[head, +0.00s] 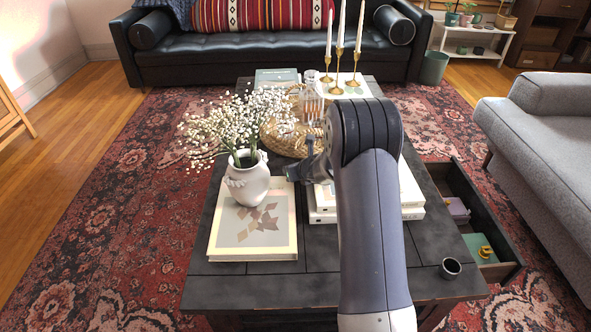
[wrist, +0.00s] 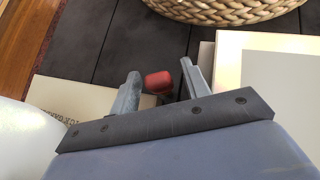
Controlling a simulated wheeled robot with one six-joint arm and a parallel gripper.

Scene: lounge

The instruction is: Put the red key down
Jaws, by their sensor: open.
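The red key (wrist: 158,82) shows in the wrist view as a rounded red head between my two fingers, over the dark table strip between two books. Its lower part is hidden, and I cannot tell whether it touches the table. My gripper (wrist: 160,86) is open, with a finger on either side of the key and a gap on each side. In the head view my gripper (head: 304,168) is low over the coffee table (head: 240,286), just right of the vase. The key cannot be made out there.
A white vase of flowers (head: 247,180) stands on a book (head: 225,238) left of my gripper. White books (head: 412,212) lie to the right, partly behind my arm. A woven basket (head: 285,140) and candlesticks (head: 356,70) are beyond.

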